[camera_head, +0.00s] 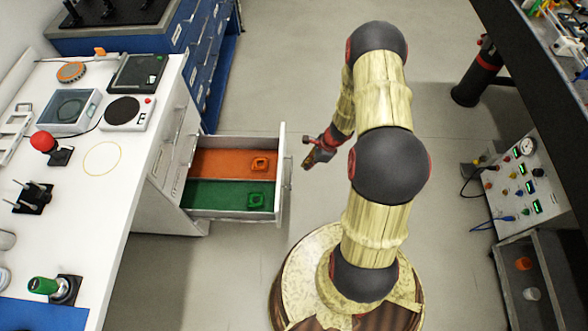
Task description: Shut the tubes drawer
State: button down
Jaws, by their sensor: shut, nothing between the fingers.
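The open drawer (236,216) sticks out to the right from under the white bench on the left. It has an orange compartment (215,163) at the back and a green compartment (215,195) at the front. A small orange piece and a small green piece lie in them. Its front panel, with a handle (288,172), faces my arm. My gripper (307,164) is shut and empty, just right of the drawer front, near the handle. I cannot tell whether it touches the handle. No label showing the drawer's name is readable.
The white bench (115,185) carries a scale, boxes and several small holders. Blue cabinets (207,55) stand behind it. A control panel (518,185) and an open drawer-like tray (530,275) are at the right. Grey floor (285,60) is clear beyond my arm.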

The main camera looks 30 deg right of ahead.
jog(key=w+a+f+b, duration=0.1)
jog(key=a+f, duration=0.1)
jog(key=f, duration=0.1)
jog(key=w+a+f+b, duration=0.1)
jog(key=f+b, duration=0.1)
jog(key=f, duration=0.1)
jog(key=w+a+f+b, duration=0.1)
jog(key=a+f, duration=0.1)
jog(key=f, duration=0.1)
jog(key=shift+w+a+b, duration=0.3)
jog(key=shift+w+a, duration=0.05)
jog(key=shift+w, duration=0.05)
jog(key=shift+w+a+r, duration=0.1)
jog(key=shift+w+a, duration=0.1)
jog(key=shift+a, duration=0.1)
